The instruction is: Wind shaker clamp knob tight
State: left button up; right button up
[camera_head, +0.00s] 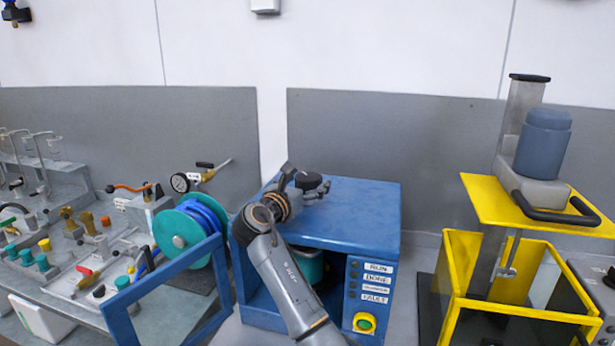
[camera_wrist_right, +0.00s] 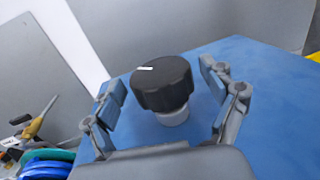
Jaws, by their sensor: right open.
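The shaker (camera_head: 352,207) is a blue cabinet with an open front door (camera_head: 172,275) at its left. The clamp knob (camera_head: 308,181) is black and round and stands on top of the cabinet. In the right wrist view the knob (camera_wrist_right: 162,84) sits on a pale round collar and bears a white mark. My right gripper (camera_head: 288,180) is over the cabinet top, just left of the knob. In the wrist view its open fingers (camera_wrist_right: 166,98) are on either side of the knob, with gaps on both sides. My left gripper is not in view.
A teal drum (camera_head: 308,266) shows inside the cabinet, partly hidden by my right arm. A yellow frame machine (camera_head: 480,200) stands at the right. The cabinet's top right is clear.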

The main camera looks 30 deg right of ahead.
jog(key=shift+w+d, duration=0.2)
jog(key=shift+d, duration=0.15)
jog(key=shift+c, duration=0.4)
jog(key=c, duration=1.1)
jog(key=shift+m+g+h, duration=0.5)
jog(key=shift+m+g, duration=0.1)
jog(key=shift+g, duration=0.4)
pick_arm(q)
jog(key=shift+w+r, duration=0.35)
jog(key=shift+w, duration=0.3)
pick_arm(e)
jog(key=shift+m+g+h, duration=0.4)
jog(key=shift+m+g, duration=0.6)
jog(key=shift+g, duration=0.3)
jog(key=o, duration=1.2)
